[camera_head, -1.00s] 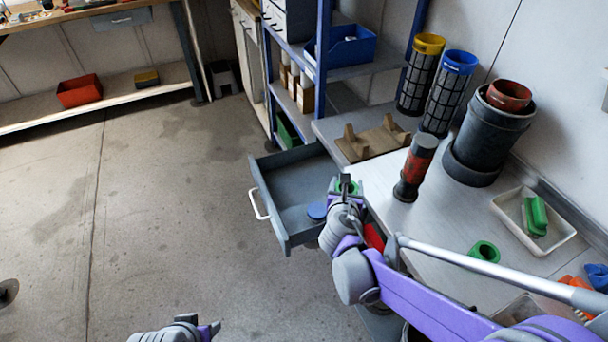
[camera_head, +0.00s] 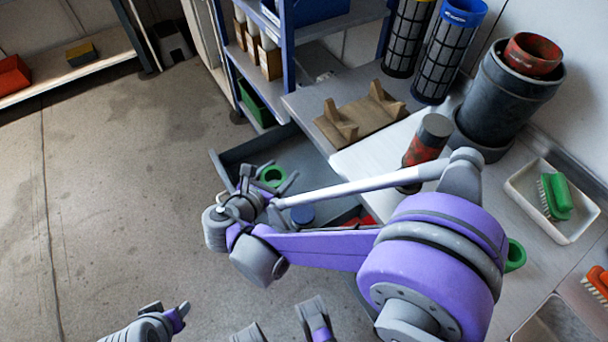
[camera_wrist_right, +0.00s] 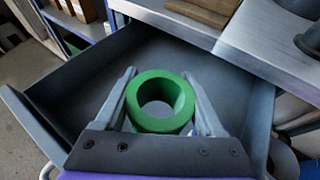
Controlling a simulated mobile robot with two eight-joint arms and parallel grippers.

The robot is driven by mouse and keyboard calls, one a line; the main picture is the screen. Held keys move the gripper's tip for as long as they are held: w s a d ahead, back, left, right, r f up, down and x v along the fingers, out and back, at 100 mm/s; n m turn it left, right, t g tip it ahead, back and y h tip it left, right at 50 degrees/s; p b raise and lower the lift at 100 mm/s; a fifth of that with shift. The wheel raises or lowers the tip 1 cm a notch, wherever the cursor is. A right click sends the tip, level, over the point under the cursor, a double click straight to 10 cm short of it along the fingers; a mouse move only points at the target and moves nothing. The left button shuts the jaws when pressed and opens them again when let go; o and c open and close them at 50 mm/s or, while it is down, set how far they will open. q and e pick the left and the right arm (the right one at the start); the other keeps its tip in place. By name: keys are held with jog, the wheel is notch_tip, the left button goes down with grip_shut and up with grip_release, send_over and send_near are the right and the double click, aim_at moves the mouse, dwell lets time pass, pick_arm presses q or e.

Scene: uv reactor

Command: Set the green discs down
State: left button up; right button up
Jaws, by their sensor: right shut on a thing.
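My right gripper (camera_head: 268,180) is shut on a green disc (camera_head: 272,174), a thick ring with a hole through it. The right wrist view shows the ring (camera_wrist_right: 137,115) between the two fingers, above the open grey drawer (camera_wrist_right: 75,92). I cannot tell whether the ring touches the drawer floor. Another green disc (camera_head: 515,255) lies on the bench, partly hidden behind my right arm. A blue disc (camera_head: 302,214) is in the drawer. My left gripper (camera_head: 168,316) is low at the bottom edge, and its jaw opening is unclear.
A red and dark cylinder (camera_head: 425,145) stands on the bench near the drawer. Behind it are a wooden cradle (camera_head: 358,116), mesh cartridges (camera_head: 445,60) and a dark housing (camera_head: 505,95). A white tray (camera_head: 517,190) holds a green brush (camera_head: 555,197). The floor at left is clear.

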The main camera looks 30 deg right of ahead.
jog(key=s, duration=0.1)
jog(key=s+m+g+h, duration=0.1)
jog(key=s, duration=0.1)
jog(key=shift+s+a+f+m+g+b, duration=0.2)
jog(key=shift+a+f+m+g+b, duration=0.1)
jog(key=shift+f+m+g+b, duration=0.1)
jog(key=b, duration=0.2)
send_over(316, 172)
jog(key=s+a, duration=0.1)
jog(key=a, duration=0.2)
jog(key=shift+h, duration=0.3)
notch_tip(316, 172, down, 5)
jog(key=shift+s+f, duration=0.15)
jog(key=d, duration=0.1)
jog(key=w+d+f+b, duration=0.1)
jog(key=d+f, duration=0.1)
jog(key=shift+w+f, duration=0.25)
jog(key=shift+r, duration=0.1)
jog(key=o, duration=0.9)
jog(key=shift+f+b, duration=0.2)
jog(key=shift+b, duration=0.15)
jog(key=o, duration=0.4)
jog(key=shift+o, duration=0.2)
